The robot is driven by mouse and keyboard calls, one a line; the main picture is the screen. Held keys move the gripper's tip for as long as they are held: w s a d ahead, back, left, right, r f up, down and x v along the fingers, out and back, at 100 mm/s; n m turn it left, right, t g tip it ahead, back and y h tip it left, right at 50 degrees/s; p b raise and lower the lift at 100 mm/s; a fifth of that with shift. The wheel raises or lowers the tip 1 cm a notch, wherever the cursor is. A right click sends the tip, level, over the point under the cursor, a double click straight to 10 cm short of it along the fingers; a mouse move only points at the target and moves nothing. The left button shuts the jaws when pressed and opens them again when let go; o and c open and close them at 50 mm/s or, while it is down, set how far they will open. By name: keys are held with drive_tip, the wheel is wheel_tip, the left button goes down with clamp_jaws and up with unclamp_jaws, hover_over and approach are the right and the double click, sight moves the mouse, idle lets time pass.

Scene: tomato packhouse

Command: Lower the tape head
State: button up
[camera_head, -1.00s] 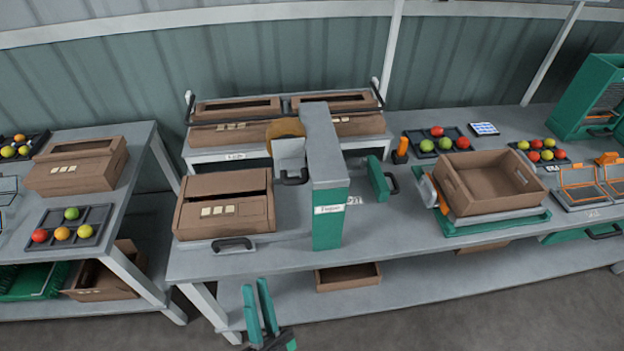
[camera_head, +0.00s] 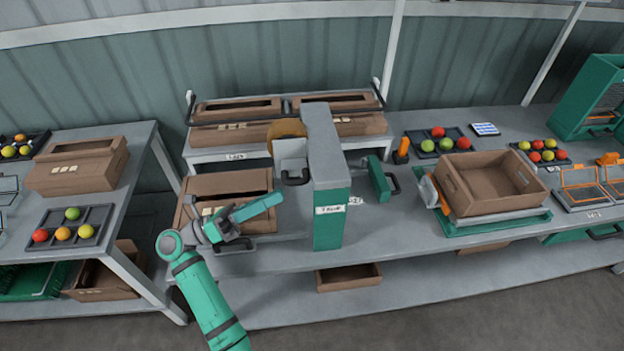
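The tape machine is a grey and green post (camera_head: 328,200) with a grey top, standing on the middle bench. Its tape head (camera_head: 291,150) hangs on the post's left side, raised above the bench, with a brown tape roll (camera_head: 286,128) on top and a dark handle (camera_head: 295,179) below. A brown carton (camera_head: 228,184) with pale labels sits left of the post, partly hidden by my arm. My gripper (camera_head: 262,207) is in front of this carton, its green fingers pointing right, below and left of the handle. It looks open and empty, apart from the handle.
A green block with a dark handle (camera_head: 380,180) stands right of the post. An open carton (camera_head: 488,184) sits on a scale farther right. Cartons fill a raised rack (camera_head: 225,152) behind. The bench strip in front of the post is narrow.

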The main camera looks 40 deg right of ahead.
sight(303, 163)
drive_tip(key=s+d+m+y, duration=0.1)
drive_tip(key=d, duration=0.2)
drive_tip(key=s+d+r+m+g+y, duration=0.1)
drive_tip(key=d+y, duration=0.1)
drive_tip(key=d, duration=0.1)
drive_tip(key=s+d+r+m+y, duration=0.1)
drive_tip(key=d+y, duration=0.1)
drive_tip(key=d, duration=0.2)
drive_tip(key=shift+s+r+g, duration=0.15)
drive_tip(key=shift+r+g, duration=0.05)
drive_tip(key=shift+g, duration=0.2)
clamp_jaws()
